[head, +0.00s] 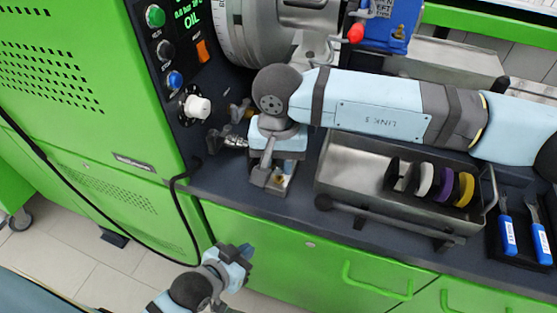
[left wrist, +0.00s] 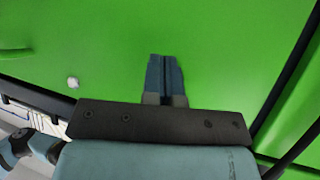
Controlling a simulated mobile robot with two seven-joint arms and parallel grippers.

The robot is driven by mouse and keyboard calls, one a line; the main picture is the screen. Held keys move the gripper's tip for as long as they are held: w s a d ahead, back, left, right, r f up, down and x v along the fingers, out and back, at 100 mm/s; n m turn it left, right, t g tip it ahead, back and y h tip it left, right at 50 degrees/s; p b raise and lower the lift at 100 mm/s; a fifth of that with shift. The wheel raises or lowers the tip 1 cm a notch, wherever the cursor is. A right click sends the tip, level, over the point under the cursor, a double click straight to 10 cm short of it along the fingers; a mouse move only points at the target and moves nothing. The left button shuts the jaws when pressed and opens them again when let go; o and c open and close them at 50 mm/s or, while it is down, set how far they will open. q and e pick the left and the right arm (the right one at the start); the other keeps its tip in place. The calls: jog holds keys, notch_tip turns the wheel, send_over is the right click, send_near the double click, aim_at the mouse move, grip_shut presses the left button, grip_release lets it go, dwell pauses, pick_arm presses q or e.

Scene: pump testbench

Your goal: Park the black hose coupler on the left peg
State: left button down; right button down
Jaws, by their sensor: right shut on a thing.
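My right gripper (head: 268,178) points down over the bench beside the control cabinet. It is shut on a small grey part that its jaws mostly hide, and I cannot tell whether this is the black hose coupler. Left of it, silver and dark fittings (head: 234,140) stick out near the cabinet; I cannot make out which is the left peg. My left gripper (head: 246,250) is low in front of the green bench front, apart from the fittings. In the left wrist view its two blue fingers (left wrist: 165,75) are together with nothing visible between them.
A black hose (head: 173,200) hangs along the cabinet edge. A metal tray (head: 350,160) with black, white, purple and yellow discs (head: 444,184) stands right of my right gripper. Blue-handled tools (head: 509,235) lie at far right. A green drawer handle (head: 375,285) projects below.

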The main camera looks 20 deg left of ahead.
pick_arm(q)
jog(key=shift+f, duration=0.15)
pick_arm(e)
jog(key=shift+f, duration=0.2)
pick_arm(q)
jog(key=shift+b, duration=0.85)
pick_arm(e)
jog(key=shift+s+f, duration=0.1)
jog(key=shift+f, duration=0.3)
